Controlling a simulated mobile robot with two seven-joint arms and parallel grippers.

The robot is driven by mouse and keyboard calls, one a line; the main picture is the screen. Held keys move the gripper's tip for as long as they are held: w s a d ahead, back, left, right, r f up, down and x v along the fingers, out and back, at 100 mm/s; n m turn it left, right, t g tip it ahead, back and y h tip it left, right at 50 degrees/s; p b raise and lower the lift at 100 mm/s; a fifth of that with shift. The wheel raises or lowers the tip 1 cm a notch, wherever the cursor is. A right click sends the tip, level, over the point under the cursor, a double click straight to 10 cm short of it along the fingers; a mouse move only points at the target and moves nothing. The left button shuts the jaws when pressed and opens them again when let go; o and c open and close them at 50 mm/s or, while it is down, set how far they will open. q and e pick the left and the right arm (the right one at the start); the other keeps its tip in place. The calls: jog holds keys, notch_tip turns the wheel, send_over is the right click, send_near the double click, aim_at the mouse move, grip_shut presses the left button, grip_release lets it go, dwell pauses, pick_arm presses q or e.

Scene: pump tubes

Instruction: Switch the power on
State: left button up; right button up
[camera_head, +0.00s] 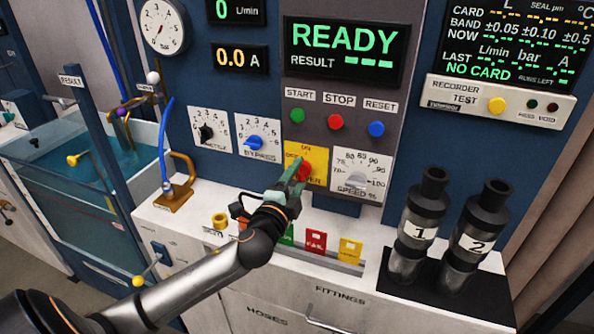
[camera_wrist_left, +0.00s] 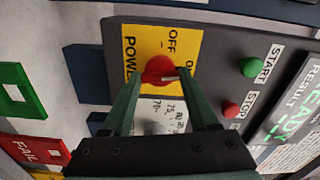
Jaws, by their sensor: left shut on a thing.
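The power switch is a red knob (camera_head: 305,173) on a yellow plate (camera_head: 319,158) marked OFF and ON, on the panel below the START and STOP buttons. My left gripper (camera_head: 298,178) is at the knob and shut on it, with a green finger on either side. In the left wrist view the red knob (camera_wrist_left: 158,70) sits between the fingers (camera_wrist_left: 164,80). The yellow plate (camera_wrist_left: 184,48) shows the words POWER and OFF, and ON is partly covered. I cannot tell exactly where the knob points. My right gripper is not in view.
Close by are the green START button (camera_head: 297,115), the red STOP button (camera_head: 335,122), the blue BYPASS knob (camera_head: 256,143) and the grey SPEED knob (camera_head: 356,180). The display (camera_head: 345,45) reads READY. Two dark cylinders (camera_head: 420,225) stand at right; coloured cards (camera_head: 316,240) stand below.

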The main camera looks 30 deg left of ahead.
pick_arm(q)
jog(key=shift+m+p, duration=0.45)
jog(key=shift+m, duration=0.45)
jog(key=o, duration=1.4)
jog(key=shift+b+v, duration=1)
jog(key=shift+v, duration=5.25)
jog(key=shift+a, duration=0.1)
